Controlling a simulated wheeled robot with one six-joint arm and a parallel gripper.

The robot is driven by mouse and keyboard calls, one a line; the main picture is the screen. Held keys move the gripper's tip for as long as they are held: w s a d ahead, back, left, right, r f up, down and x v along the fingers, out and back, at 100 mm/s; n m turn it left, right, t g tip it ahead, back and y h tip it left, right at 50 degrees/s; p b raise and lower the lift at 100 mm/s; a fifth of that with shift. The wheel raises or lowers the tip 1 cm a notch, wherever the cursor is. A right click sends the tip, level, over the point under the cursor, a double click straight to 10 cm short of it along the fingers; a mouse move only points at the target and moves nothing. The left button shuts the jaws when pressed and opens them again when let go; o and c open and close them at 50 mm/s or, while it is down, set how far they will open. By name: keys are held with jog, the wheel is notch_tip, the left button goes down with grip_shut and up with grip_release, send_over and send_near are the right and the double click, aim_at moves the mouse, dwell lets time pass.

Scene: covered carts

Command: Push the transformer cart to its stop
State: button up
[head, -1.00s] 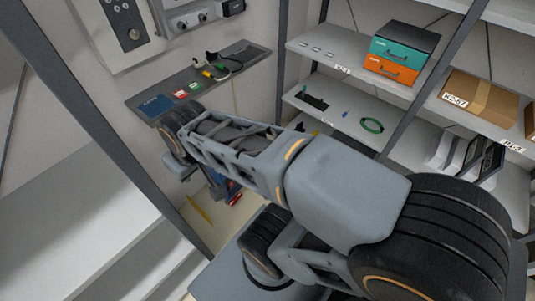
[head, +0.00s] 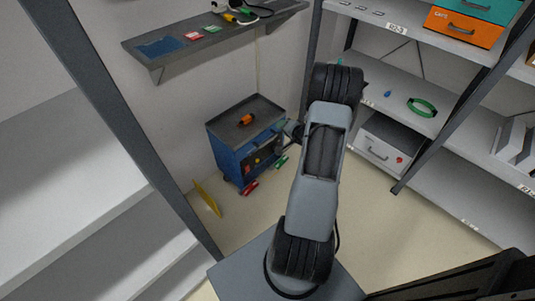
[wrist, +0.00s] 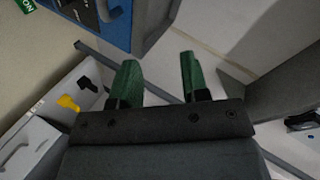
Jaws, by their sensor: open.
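A blue cart (head: 228,158) with a dark, rimmed top stands on the floor by the wall in the head view. An orange and black tool (head: 246,120) lies on its top. I cannot read a label naming it as the transformer cart. Its blue side (wrist: 75,12) also shows at the top of the wrist view. My gripper (wrist: 158,72) is open, its two green fingers apart with nothing seen between them. In the head view my gripper (head: 291,130) is small and partly hidden by my arm, close to the cart's right side; I cannot tell whether it touches.
Red (head: 250,188) and green (head: 281,163) pieces are low by the cart. A yellow piece (head: 207,198) leans near the wall. A wall shelf (head: 215,40) hangs above the cart. Racks stand left and right; a grey box (head: 385,145) sits on the right rack's low shelf.

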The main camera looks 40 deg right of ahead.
aim_at(269, 141)
jog(key=s+f+m+t+y+b, duration=0.3)
jog(key=s+f+b, duration=0.1)
jog(key=f, duration=0.7)
jog(key=shift+m, duration=0.3)
jog(key=b+x, duration=0.1)
jog(key=x, duration=0.3)
jog(key=b+x, duration=0.1)
jog(key=x, duration=0.3)
jog(key=b+x, duration=0.2)
jog(key=x, duration=0.2)
jog(key=shift+w+a+f, duration=0.1)
jog(key=shift+w+f, duration=0.2)
jog(key=shift+f, duration=0.1)
grip_shut()
